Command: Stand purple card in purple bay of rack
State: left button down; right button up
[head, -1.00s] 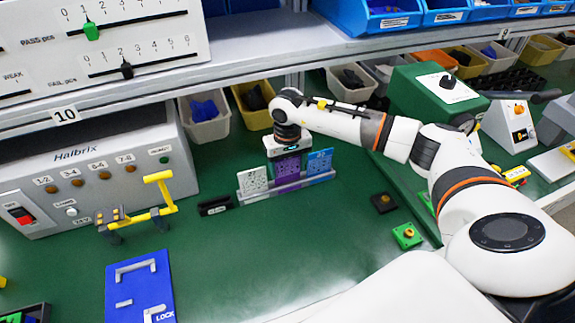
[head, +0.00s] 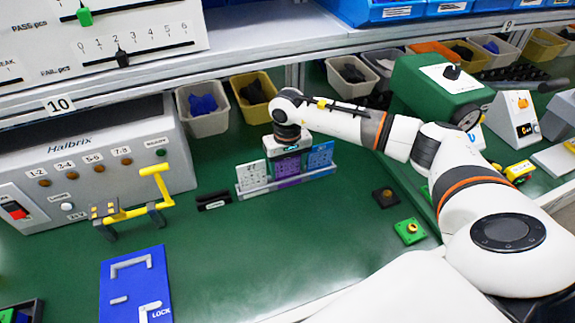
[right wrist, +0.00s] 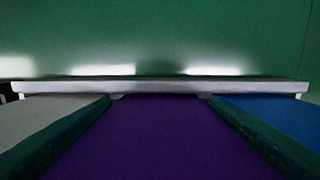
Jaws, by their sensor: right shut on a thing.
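The purple card (head: 288,166) stands upright at the middle, purple part of the small grey rack (head: 331,171), between a white card (head: 251,175) and a blue card (head: 320,153). My right gripper (head: 287,152) is above it, shut on the card's upper part. In the right wrist view the purple card (right wrist: 160,135) fills the space between the two dark fingers (right wrist: 160,98). It reaches down to the rack's light rail (right wrist: 160,86). Whether its lower edge rests on the bay floor is hidden. My left gripper is not in view.
A black block (head: 213,201) lies just left of the rack. A yellow-handled fixture (head: 150,205) and a grey control box (head: 95,165) stand further left. A blue plate (head: 135,285) lies in front. Bins stand behind. The green bench before the rack is clear.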

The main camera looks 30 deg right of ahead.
jog(key=o, duration=1)
notch_tip(320, 180, up, 12)
jog(key=shift+r+b, duration=0.1)
jog(key=shift+b, duration=0.7)
notch_tip(320, 180, up, 9)
jog(key=p, duration=0.5)
jog(key=shift+p, duration=0.4)
